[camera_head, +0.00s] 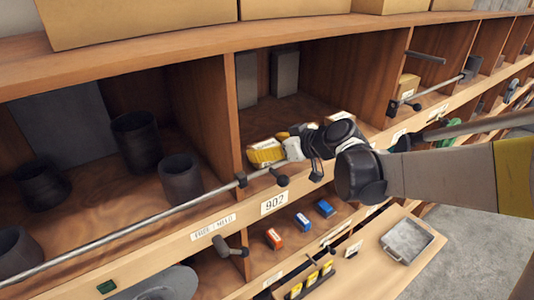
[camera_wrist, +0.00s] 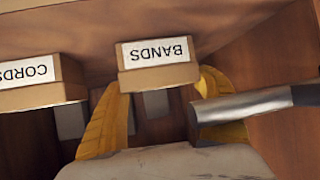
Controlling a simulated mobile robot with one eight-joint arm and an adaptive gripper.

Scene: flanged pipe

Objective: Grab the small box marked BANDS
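The small box marked BANDS (camera_wrist: 158,78) is in the middle of the wrist view, its label upside down there. My gripper (camera_wrist: 160,85) has its yellow fingers spread apart, one by each side of the box. The left fingertip is close to the box's lower left corner and the right finger is along its right edge. I cannot tell if either touches. In the head view my gripper (camera_head: 264,153) reaches into the middle compartment. A tan box there, probably BANDS, is mostly hidden by the yellow finger.
A box marked CORDS (camera_wrist: 45,95) stands left of BANDS in the wrist view. A metal rail (camera_wrist: 250,106) crosses in front of the right finger; in the head view the rail (camera_head: 130,225) runs along the shelf front. Dark cylinders (camera_head: 181,180) stand in the left compartment.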

